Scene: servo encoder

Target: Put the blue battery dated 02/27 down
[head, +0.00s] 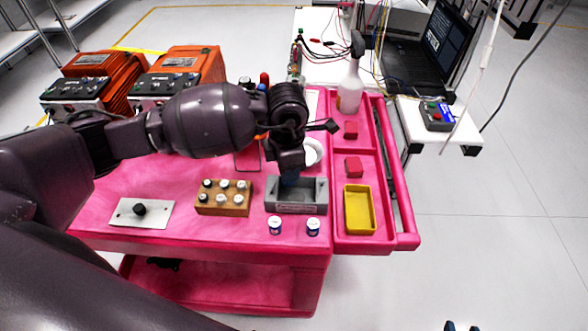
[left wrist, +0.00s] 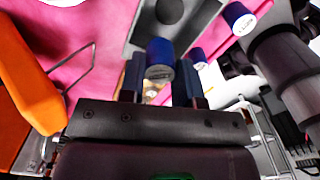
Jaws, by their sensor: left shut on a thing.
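My left gripper (head: 290,176) is low over the grey open-topped box (head: 296,208) on the pink cart. In the left wrist view the left gripper (left wrist: 162,75) is shut on a blue battery (left wrist: 160,52) with a pale end. Its date is not readable. In the head view the held battery is mostly hidden by the gripper; I cannot tell whether it touches the box. Two blue-and-white batteries (head: 274,225) (head: 313,227) stand in front of the box.
A wooden block (head: 223,197) with several cylinders and a metal plate (head: 140,213) with a black knob lie left of the box. A yellow tray (head: 359,210) and red blocks (head: 353,167) lie in the right section. A spray bottle (head: 350,88) stands behind.

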